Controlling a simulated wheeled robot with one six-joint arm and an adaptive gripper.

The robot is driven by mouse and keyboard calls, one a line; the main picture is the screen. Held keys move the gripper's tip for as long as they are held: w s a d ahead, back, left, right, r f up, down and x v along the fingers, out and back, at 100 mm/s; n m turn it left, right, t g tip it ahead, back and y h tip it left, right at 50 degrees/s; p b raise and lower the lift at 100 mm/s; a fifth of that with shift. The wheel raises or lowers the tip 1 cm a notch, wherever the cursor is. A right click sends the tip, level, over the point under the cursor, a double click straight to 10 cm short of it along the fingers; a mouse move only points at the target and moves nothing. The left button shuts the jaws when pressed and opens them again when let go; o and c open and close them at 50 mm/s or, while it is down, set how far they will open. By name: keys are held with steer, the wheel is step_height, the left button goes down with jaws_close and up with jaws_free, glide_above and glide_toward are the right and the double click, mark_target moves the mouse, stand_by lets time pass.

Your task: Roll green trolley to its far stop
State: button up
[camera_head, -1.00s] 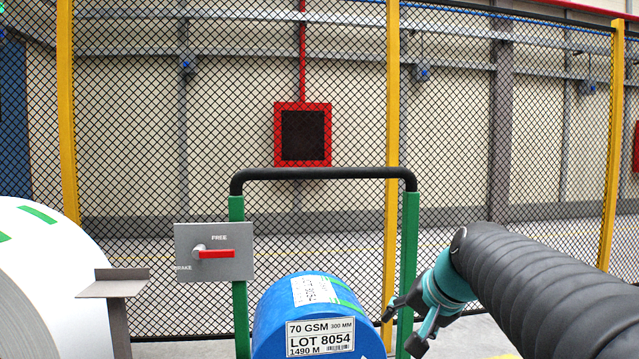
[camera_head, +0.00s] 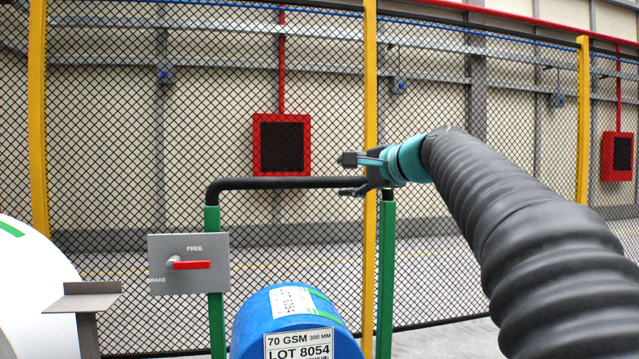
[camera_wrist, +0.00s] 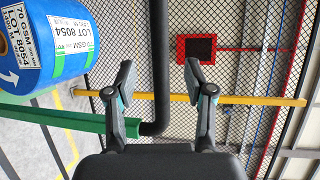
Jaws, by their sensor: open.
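The green trolley has two green posts (camera_head: 386,270) joined by a black handle bar (camera_head: 275,184) and carries a blue roll (camera_head: 285,310) labelled LOT 8054. A grey plate (camera_head: 160,265) on its left post bears a red lever (camera_head: 192,265) lying level, pointing right, below the word FREE; BRAKE is marked at lower left. My gripper (camera_head: 348,175) is open at the bar's right end, one finger above and one below it. In the wrist view the bar (camera_wrist: 160,55) passes between the open fingers (camera_wrist: 158,80); contact cannot be told. The trolley's wheels and far stop are not visible.
A mesh fence with yellow posts (camera_head: 370,90) stands behind the trolley, and red framed boxes (camera_head: 282,145) show beyond it. A large white roll (camera_head: 30,290) and a grey bracket (camera_head: 85,296) are at left. Some bare floor shows at lower right.

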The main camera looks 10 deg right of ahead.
mark_target(324, 182)
steer(key=p+x, duration=0.1)
steer(key=x, duration=0.9)
steer(key=shift+w+f, duration=0.1)
steer(key=shift+f, duration=0.05)
jaws_close()
